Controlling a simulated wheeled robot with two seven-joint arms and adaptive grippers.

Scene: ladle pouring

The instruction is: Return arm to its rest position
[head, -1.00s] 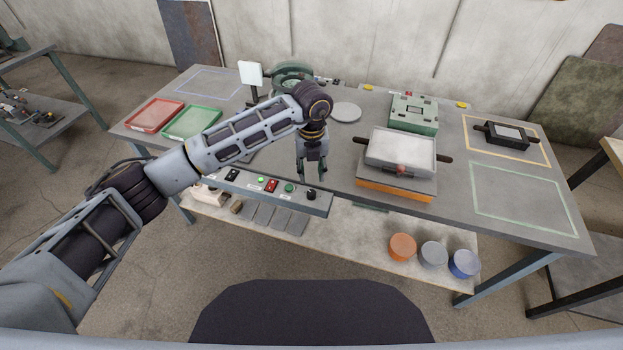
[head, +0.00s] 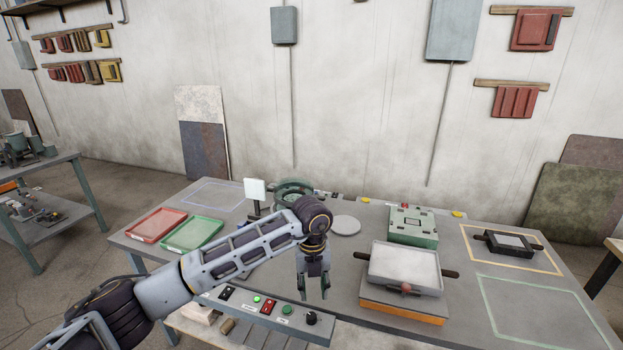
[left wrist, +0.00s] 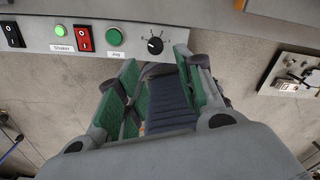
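My left arm (head: 245,252) reaches in from the lower left across the front of the table. My left gripper (head: 314,288) points down, near the right end of the control panel (head: 238,306) at the table's front edge. Its two fingers stand apart with a gap between them, and nothing shows in its grasp. In the left wrist view the green-sided fingers (left wrist: 157,95) are just below the panel's black knob (left wrist: 155,45). My right arm and gripper are not in view.
A red tray (head: 157,226) and a green tray (head: 193,234) lie left of the arm. Right of the gripper stands a pale-topped box with handles (head: 404,264) on an orange-edged base (head: 402,309). Behind are a round plate (head: 346,225) and a green block (head: 413,229).

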